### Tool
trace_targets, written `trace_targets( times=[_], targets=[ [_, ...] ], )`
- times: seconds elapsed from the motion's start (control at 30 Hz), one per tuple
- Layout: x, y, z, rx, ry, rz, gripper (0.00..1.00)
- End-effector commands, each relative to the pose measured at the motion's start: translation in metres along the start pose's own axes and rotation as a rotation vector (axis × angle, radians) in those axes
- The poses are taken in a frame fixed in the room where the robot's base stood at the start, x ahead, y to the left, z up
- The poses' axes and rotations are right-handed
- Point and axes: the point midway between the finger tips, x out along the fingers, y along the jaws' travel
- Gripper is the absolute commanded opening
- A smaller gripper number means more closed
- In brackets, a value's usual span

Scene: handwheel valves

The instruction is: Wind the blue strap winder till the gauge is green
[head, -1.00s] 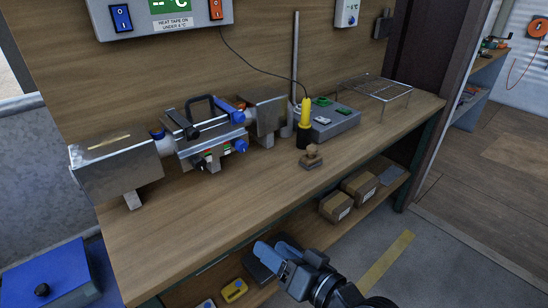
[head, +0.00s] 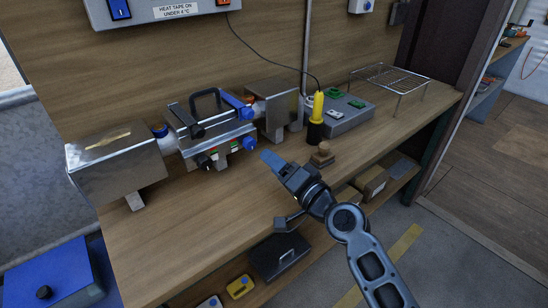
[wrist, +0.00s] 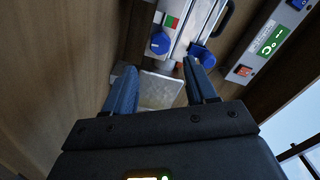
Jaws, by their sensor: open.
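The strap device (head: 208,132) sits on the bench between two metal boxes, with a black handle on top. A round blue knob (head: 249,143), which looks like the strap winder, is on its front right. The wrist view also shows this blue knob (wrist: 160,43). Beside it is a small red and green gauge (head: 220,153); its reading is too small to tell. My gripper (head: 268,160) is above the bench, to the right of the knob and apart from it. In the wrist view, its blue fingers are spread and empty, with the knob beyond the gap.
A black knob (head: 203,161) and a blue lever (head: 236,107) are on the same device. To the right stand a wooden stamp (head: 322,155), a yellow-black tool (head: 317,115), a grey box (head: 348,117) and a wire rack (head: 390,77). The front left of the bench is clear.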

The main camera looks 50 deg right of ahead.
Motion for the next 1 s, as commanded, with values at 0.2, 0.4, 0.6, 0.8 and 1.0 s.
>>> trace_targets(
  times=[0.2, 0.4, 0.6, 0.8, 1.0],
  targets=[
    [0.013, -0.001, -0.002, 0.003, 0.001, -0.001, 0.56],
    [0.034, -0.002, -0.002, 0.002, 0.0, -0.001, 0.56],
    [0.056, -0.002, -0.002, 0.001, 0.0, -0.001, 0.56],
    [0.078, -0.002, -0.002, 0.002, 0.0, -0.001, 0.56],
    [0.079, 0.0, 0.0, 0.001, -0.001, -0.001, 0.56]
  ],
)
